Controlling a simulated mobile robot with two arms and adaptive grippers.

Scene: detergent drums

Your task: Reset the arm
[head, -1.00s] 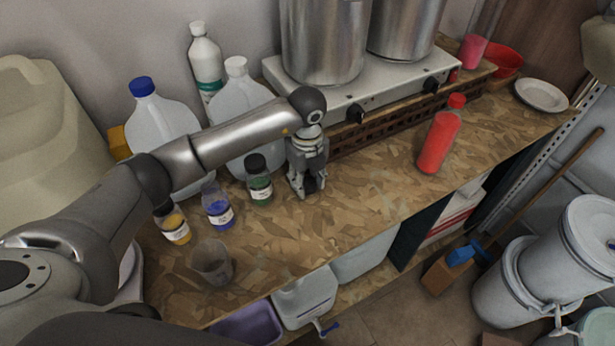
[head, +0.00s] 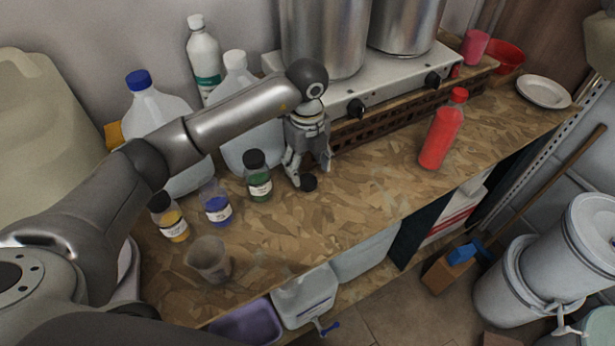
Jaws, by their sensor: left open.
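My left gripper (head: 308,176) is open, pointing down just above the wooden worktop (head: 350,220). A small black cap (head: 308,183) lies on the worktop at its fingertips; the fingers do not grip it. My left arm reaches in from the left, over the bottles. Left of the gripper stand a bottle with green contents and a black cap (head: 258,180), an uncapped bottle with blue contents (head: 216,205) and a black-capped bottle with yellow contents (head: 170,222). My right gripper is not in view.
A clear cup (head: 209,261) stands near the front edge. Large jugs (head: 160,120) and a white bottle (head: 204,62) stand behind my arm. A stove (head: 400,85) with metal pots is at the back. A red bottle (head: 441,135) stands right; worktop between is clear.

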